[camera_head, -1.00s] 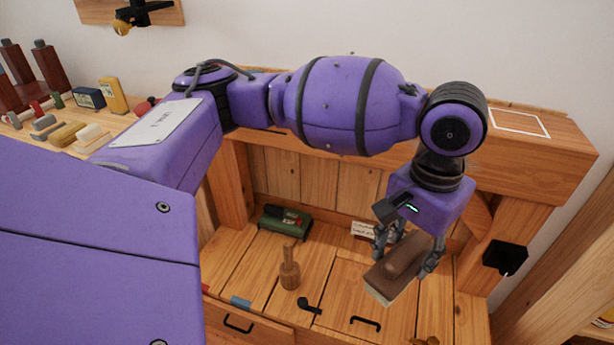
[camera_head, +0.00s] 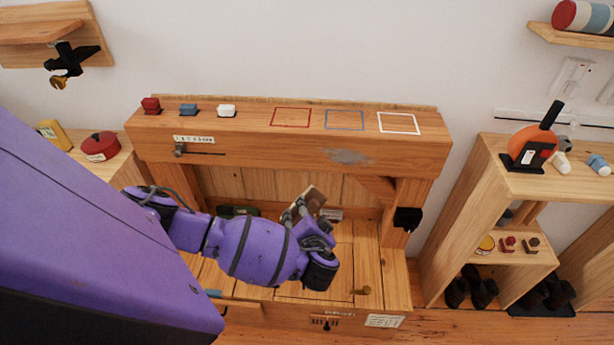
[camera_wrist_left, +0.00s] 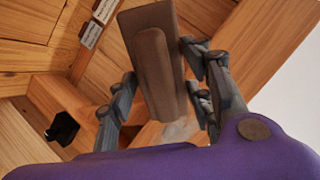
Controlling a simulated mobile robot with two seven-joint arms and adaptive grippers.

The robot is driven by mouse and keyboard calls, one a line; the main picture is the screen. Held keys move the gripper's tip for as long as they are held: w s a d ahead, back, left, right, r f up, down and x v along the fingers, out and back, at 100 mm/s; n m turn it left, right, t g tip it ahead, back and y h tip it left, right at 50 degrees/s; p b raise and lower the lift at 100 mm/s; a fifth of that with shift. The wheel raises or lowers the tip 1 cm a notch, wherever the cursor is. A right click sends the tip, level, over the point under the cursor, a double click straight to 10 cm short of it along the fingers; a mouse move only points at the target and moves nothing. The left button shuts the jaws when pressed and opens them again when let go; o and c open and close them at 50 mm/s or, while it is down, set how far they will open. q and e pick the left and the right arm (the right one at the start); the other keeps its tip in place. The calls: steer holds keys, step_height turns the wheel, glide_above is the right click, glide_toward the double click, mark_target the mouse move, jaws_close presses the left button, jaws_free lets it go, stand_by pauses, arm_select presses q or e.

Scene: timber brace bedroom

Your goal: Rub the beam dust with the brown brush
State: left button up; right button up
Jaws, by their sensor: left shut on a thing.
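The beam dust (camera_head: 347,156) is a grey smudge on the front face of the wooden beam (camera_head: 260,147), right of its middle. The brown brush (camera_head: 308,201) is in my left gripper (camera_head: 300,212), below and left of the dust and apart from it in the head view. In the left wrist view the brush (camera_wrist_left: 157,70) lies between the fingers of the left gripper (camera_wrist_left: 160,66), which are shut on it. A grey patch of dust (camera_wrist_left: 180,131) shows beyond the brush there. My right gripper is not in view.
A black fixture (camera_head: 407,219) juts from the right post. A shelf unit (camera_head: 487,190) stands at the right. The space before the dust looks clear.

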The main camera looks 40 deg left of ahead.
mark_target(313, 201)
arm_select(q)
steer(key=w+r+t, duration=0.1)
steer(key=r, duration=0.1)
steer(key=w+r+m+t, duration=0.1)
steer(key=r+t, duration=0.1)
steer(key=w+r+m+t, duration=0.1)
steer(key=r+t, duration=0.1)
steer(key=r, duration=0.1)
steer(key=shift+w+d+p, duration=0.1)
steer(key=shift+d+p, duration=0.15)
steer(key=shift+p, duration=0.05)
steer(key=shift+w+d+r+m+t, duration=0.25)
steer(key=shift+r+m+t, duration=0.15)
steer(key=shift+t, duration=0.1)
steer(key=shift+b+x, duration=0.35)
steer(key=shift+x, duration=1.4)
steer(key=shift+b+x, duration=0.5)
steer(key=shift+x, duration=0.45)
steer(key=shift+w+a+r, duration=0.15)
steer(key=shift+w+r, duration=0.05)
steer(key=shift+w, duration=0.05)
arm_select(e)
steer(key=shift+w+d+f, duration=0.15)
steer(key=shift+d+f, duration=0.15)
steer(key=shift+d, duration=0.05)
